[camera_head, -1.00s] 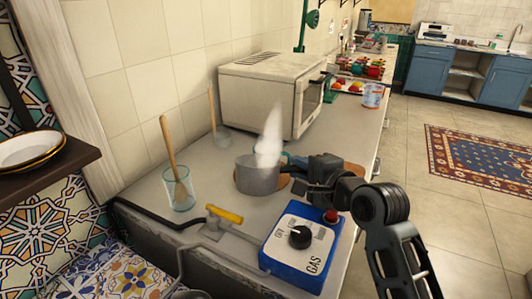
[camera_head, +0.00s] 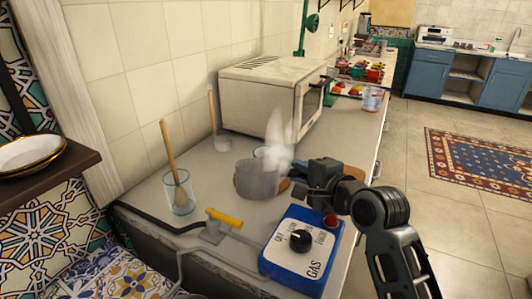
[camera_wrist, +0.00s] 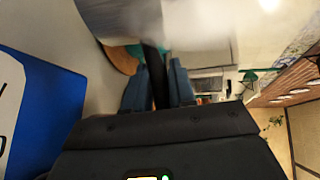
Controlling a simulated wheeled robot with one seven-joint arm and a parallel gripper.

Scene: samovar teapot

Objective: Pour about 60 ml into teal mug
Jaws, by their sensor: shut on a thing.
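A grey metal pot (camera_head: 258,182) with steam rising from it is above the counter, close to a round wooden board. My gripper (camera_head: 303,176) is on the pot's right side. In the wrist view, its two fingers (camera_wrist: 159,84) are shut on the pot's dark handle (camera_wrist: 154,62). The pot looks slightly tilted; whether liquid leaves it is hidden by steam. A small rim behind the pot, probably the teal mug (camera_head: 262,151), shows in the head view; the rest is hidden. A patch of teal also shows beside the handle in the wrist view (camera_wrist: 134,50).
A blue gas box (camera_head: 301,250) with a knob and red button stands at the front. A glass with a wooden pestle (camera_head: 179,192) is left of the pot. A white oven (camera_head: 270,95) stands behind. A yellow valve lever (camera_head: 225,217) is at the front left.

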